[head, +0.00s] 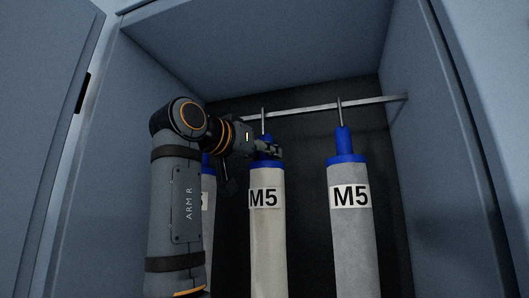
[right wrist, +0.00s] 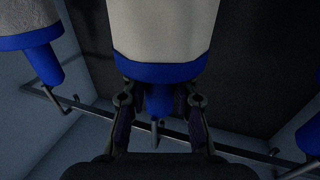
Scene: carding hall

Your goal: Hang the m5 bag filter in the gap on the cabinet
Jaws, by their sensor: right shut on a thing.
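My right gripper (head: 274,150) is shut on the blue neck of a pale M5 bag filter (head: 267,235), which hangs upright inside the cabinet. In the right wrist view this bag filter (right wrist: 163,35) fills the top middle, its blue neck between the two fingers (right wrist: 158,103). Its thin hook reaches up to the height of the rail (head: 310,107); I cannot tell whether it rests on the rail. A greyer M5 bag filter (head: 351,240) hangs to its right. Another bag filter (head: 209,215) is to its left, mostly hidden by my right arm. My left gripper is out of view.
The blue-grey cabinet (head: 455,150) encloses the bags with side walls, a top and a dark back. Its open door (head: 40,110) stands at the left. Dark free space separates the middle and right bags below the rail.

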